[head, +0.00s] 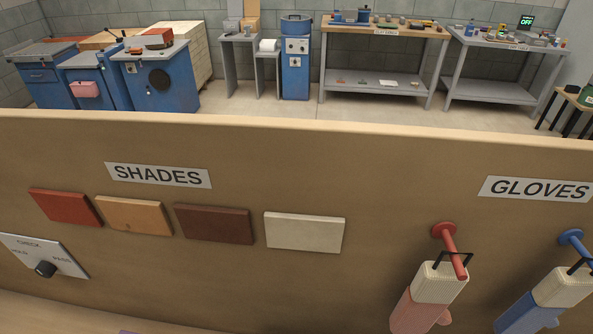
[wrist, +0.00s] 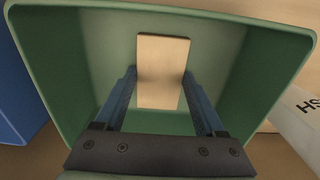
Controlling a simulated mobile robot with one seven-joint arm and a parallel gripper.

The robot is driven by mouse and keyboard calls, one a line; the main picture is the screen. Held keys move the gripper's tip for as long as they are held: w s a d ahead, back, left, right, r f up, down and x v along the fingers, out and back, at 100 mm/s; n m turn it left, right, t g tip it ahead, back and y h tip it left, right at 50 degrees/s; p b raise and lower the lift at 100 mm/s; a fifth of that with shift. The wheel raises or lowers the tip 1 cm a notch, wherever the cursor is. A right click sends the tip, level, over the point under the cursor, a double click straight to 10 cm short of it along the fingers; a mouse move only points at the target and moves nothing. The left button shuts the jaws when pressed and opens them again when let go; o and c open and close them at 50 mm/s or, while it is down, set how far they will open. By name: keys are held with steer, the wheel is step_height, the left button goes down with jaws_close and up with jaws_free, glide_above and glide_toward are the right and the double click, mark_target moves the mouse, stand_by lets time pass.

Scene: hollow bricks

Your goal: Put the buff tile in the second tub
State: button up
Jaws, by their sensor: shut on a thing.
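In the wrist view my gripper (wrist: 161,82) is shut on a pale tan tile, the buff tile (wrist: 163,58), with one finger at each long side. The tile is over or inside a green tub (wrist: 65,50), whose walls surround it in the picture. I cannot tell whether the tile touches the tub's floor. The tub's order in its row cannot be told from here. My gripper and the tub do not show in the head view.
A blue thing (wrist: 15,95), possibly another tub, stands left of the green tub. A pale labelled surface (wrist: 298,115) is at its right. The head view shows a board (head: 320,170) with several mounted shade tiles (head: 133,215) and hanging gloves (head: 430,300). Workbenches stand beyond.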

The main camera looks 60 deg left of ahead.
steer(key=o, duration=1.5)
steer(key=shift+f, duration=0.1)
step_height(320, 180, up, 12)
steer(key=shift+r, duration=0.15)
